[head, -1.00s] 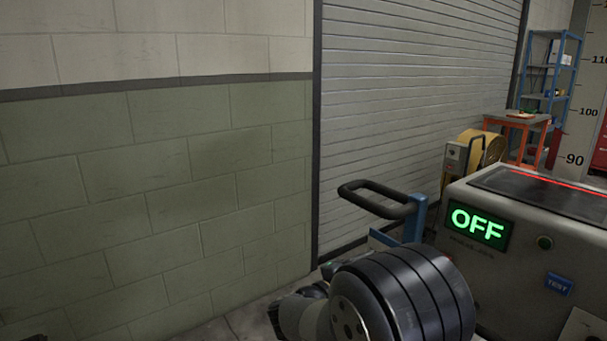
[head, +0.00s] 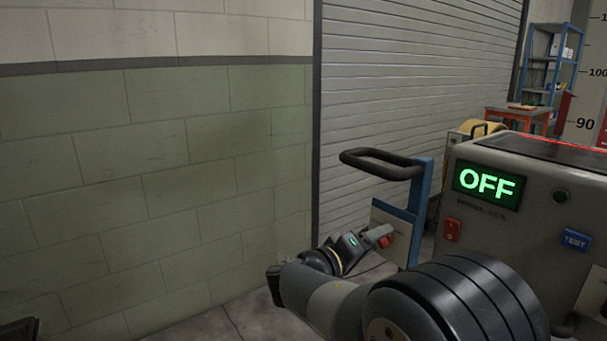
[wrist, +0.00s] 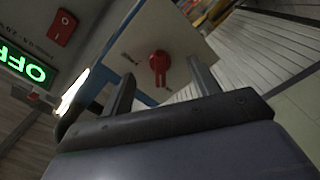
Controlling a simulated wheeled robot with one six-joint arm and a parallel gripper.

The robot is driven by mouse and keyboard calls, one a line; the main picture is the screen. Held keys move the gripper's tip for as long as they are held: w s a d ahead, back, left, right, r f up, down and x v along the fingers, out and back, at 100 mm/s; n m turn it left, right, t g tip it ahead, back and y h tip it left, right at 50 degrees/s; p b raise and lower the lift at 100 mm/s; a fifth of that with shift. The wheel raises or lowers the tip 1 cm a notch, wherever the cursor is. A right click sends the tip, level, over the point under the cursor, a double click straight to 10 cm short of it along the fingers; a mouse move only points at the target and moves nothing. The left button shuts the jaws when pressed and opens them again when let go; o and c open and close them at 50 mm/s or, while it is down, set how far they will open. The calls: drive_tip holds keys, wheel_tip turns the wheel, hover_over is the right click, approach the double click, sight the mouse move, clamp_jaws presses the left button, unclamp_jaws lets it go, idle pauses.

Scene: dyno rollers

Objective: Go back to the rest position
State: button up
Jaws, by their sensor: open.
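My gripper (wrist: 160,90) shows in the wrist view with its two fingers apart and nothing between them. Beyond the fingers is a pale panel (wrist: 190,55) with a red rotary knob (wrist: 159,62); I cannot tell the exact gap to it. In the head view my arm reaches forward from the bottom, and my gripper (head: 377,236) is in front of that panel, partly covering it and the red knob (head: 385,242).
The panel is on a blue post with a black handle (head: 382,163). To its right a grey cabinet (head: 540,180) has a lit green OFF display (head: 487,186), a red switch (head: 453,230) and a blue TEST button (head: 575,240). A shutter (head: 400,80) and block wall (head: 150,180) stand behind.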

drive_tip(key=m, duration=0.1)
drive_tip(key=s+a+m, duration=0.1)
drive_tip(key=m, duration=0.1)
drive_tip(key=shift+s+a, duration=0.15)
drive_tip(key=shift+a, duration=0.15)
idle(0.4)
